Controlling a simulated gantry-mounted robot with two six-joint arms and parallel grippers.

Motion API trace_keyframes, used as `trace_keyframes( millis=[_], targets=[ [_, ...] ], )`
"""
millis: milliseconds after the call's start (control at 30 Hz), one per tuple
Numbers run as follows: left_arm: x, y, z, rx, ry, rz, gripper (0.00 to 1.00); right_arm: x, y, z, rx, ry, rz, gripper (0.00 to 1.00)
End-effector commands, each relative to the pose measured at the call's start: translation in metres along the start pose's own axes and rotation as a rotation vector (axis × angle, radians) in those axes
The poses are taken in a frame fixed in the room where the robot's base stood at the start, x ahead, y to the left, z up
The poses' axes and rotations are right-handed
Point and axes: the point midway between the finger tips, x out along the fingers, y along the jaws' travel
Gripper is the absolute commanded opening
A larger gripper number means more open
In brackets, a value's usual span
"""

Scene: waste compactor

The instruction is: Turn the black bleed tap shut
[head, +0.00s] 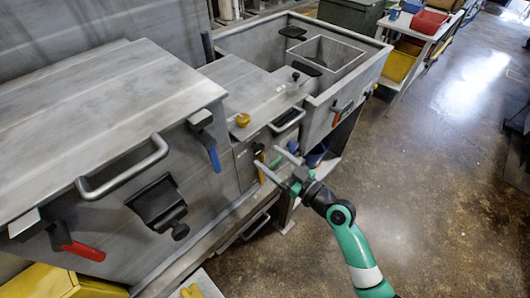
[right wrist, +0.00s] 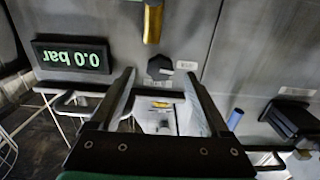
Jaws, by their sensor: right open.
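The small black faceted knob (right wrist: 186,66), which looks like the bleed tap, sits on the grey panel in the right wrist view, beside a small pale label. In the head view I cannot make out the tap clearly near the fingers. My left gripper is not in view.
A yellow handle (right wrist: 152,22) and a blue handle (right wrist: 235,118) are close to the knob. A metal bar handle (head: 125,170) and a red-gripped lever (head: 82,250) are further left. Open floor (head: 440,170) lies to the right.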

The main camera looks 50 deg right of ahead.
Motion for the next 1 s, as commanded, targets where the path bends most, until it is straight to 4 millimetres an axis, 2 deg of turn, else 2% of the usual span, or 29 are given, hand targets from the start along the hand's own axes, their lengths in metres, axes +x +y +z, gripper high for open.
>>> trace_keyframes(
  millis=[100,200,467,900,1000],
  targets=[
    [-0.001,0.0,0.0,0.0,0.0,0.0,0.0,0.018,0.0,0.0,0.001,0.001,-0.001,0.8],
    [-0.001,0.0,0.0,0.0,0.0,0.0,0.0,0.026,0.0,0.0,0.001,0.001,0.001,0.8],
    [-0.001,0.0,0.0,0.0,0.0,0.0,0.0,0.028,0.0,0.0,0.001,0.0,0.001,0.8],
    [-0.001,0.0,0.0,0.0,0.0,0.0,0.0,0.027,0.001,0.0,0.001,0.0,0.001,0.03],
    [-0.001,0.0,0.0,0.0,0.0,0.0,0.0,0.027,0.001,0.0,0.001,0.0,0.002,0.0]
  ],
)
